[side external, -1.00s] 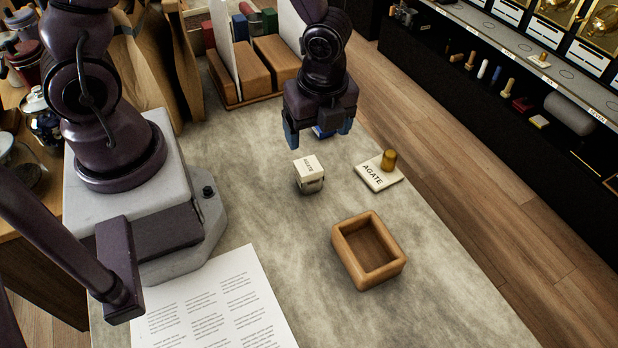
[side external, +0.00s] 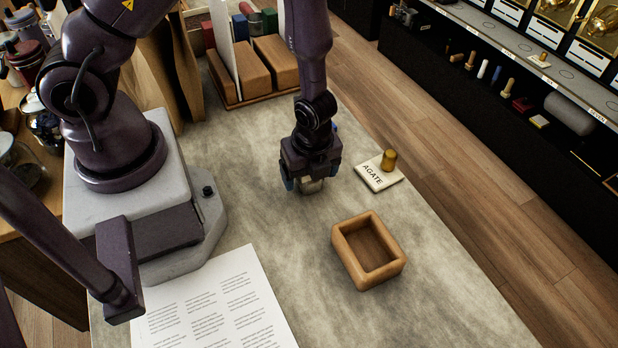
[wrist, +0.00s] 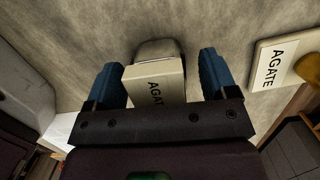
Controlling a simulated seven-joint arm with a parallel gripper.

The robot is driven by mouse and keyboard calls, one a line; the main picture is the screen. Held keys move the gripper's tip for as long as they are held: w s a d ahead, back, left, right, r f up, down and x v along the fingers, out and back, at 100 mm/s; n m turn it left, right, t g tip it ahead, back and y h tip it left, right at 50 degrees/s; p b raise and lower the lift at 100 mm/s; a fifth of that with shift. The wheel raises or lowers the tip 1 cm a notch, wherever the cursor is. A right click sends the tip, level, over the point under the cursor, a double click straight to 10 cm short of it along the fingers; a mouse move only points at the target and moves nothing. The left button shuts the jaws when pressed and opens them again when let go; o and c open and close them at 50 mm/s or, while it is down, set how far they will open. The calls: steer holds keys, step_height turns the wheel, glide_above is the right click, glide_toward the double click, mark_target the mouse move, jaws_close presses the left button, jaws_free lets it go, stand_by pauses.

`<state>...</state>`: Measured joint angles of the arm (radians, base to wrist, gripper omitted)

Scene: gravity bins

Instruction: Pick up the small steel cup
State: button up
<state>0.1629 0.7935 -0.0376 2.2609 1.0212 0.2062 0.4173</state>
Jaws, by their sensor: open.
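The small steel cup (side external: 311,186) stands on the stone-grey counter, mostly hidden under my gripper (side external: 311,183) in the side view. In the wrist view the cup's rounded grey metal body (wrist: 160,48) shows beyond a cream block marked AGATE (wrist: 155,86), which appears to sit on or against it. My gripper (wrist: 160,72) is open, with one blue finger on each side of the block and cup. Gaps show between the fingers and the block, so nothing is gripped.
A cream plate marked AGATE with a brass knob (side external: 379,172) lies close to the right of my gripper. An open wooden box (side external: 368,251) stands nearer the camera. Printed paper (side external: 213,305) lies at the front left. Wooden blocks in a rack (side external: 262,68) stand behind.

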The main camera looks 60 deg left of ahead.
steer(key=c, duration=1.3)
steer(key=shift+r, duration=0.1)
step_height(320, 180, up, 10)
steer(key=shift+f, duration=0.1)
